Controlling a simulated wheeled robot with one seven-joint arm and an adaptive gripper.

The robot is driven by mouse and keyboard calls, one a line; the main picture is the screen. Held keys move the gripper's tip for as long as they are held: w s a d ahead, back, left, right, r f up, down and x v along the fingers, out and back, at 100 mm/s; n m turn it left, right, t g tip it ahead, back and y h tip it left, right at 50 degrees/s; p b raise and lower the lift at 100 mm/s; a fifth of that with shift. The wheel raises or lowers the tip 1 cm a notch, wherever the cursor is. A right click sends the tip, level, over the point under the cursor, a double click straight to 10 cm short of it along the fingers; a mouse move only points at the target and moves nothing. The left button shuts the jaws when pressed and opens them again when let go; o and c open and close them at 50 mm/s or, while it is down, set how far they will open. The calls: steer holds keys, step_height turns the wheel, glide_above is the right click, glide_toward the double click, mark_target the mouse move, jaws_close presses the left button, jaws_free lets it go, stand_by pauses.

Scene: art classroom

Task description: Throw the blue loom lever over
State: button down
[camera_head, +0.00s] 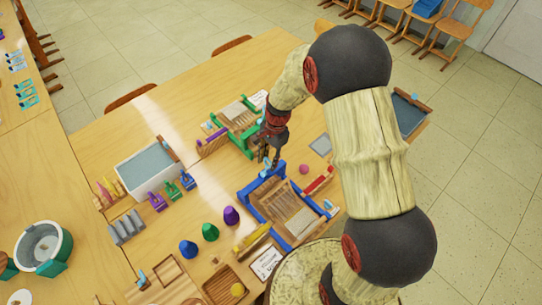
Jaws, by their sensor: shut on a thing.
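The blue loom (265,218) lies on the wooden table in the middle of the view, with a pale woven panel in its frame. My gripper (268,160) reaches down to the loom's far end. It is shut on the blue lever (267,173) there. The fingers and wrist partly cover the lever, so its exact tilt is hard to tell.
A green loom (237,117) stands just behind my gripper. A red bar (318,181) and a pink ball (304,169) lie to the right. Blue, green and purple cones (210,232) stand to the left. A grey-blue tray (146,168) sits farther left.

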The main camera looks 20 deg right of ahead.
steer(key=shift+s+a+r+t+h+p, duration=0.15)
steer(key=shift+a+t+h+p, duration=0.15)
steer(key=shift+a+h, duration=0.2)
steer(key=shift+s+a+r+t+h+p, duration=0.1)
steer(key=shift+s+a+t+h+p, duration=0.1)
steer(key=shift+a+h+p, duration=0.25)
steer(key=shift+s+a+f, duration=0.1)
steer(key=shift+s+a, duration=0.2)
steer(key=shift+a, duration=0.3)
steer(key=shift+s+a+f, duration=0.1)
steer(key=shift+s+a, duration=0.15)
steer(key=shift+a, duration=0.3)
steer(key=shift+s+a+f+b, duration=0.2)
steer(key=shift+s+a+f, duration=0.05)
steer(key=shift+a, duration=0.3)
steer(key=shift+s+a+f+b, duration=0.2)
steer(key=shift+a+f, duration=0.05)
steer(key=shift+a, duration=0.25)
steer(key=c, duration=1.5)
jaws_free()
steer(key=shift+a, duration=0.1)
steer(key=shift+o, duration=0.9)
steer(key=shift+o, duration=0.3)
